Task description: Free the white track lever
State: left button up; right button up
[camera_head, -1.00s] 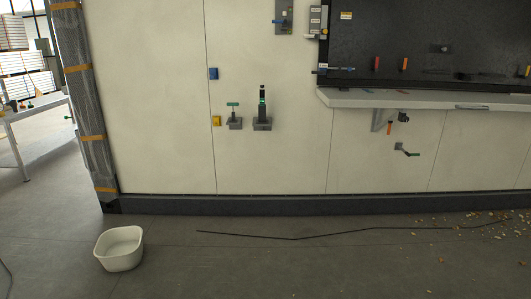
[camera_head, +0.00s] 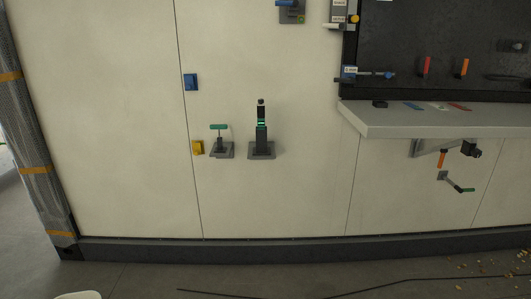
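No lever can be made out for certain as the white track lever. A grey-white fixture (camera_head: 339,12) with a pale handle-like bar at its lower end and a yellow spot is cut by the top edge, left of the dark panel. A black upright lever (camera_head: 261,128) with green bands stands on a grey wall plate at the middle. Left of it is a green T-handle (camera_head: 219,127) on a smaller grey base. A grey plate with a blue handle (camera_head: 288,3) is cut by the top edge. Neither of my grippers is in view.
A pale shelf (camera_head: 420,119) juts out at right below the dark panel (camera_head: 440,45). A white tub (camera_head: 79,295) and a dark cable (camera_head: 250,295) lie on the floor.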

aim_at(337, 25)
jog(key=i+z, duration=0.1)
jog(key=i, duration=0.85)
jog(key=i+j+z, duration=0.1)
jog(key=i, duration=0.85)
jog(key=j, duration=0.1)
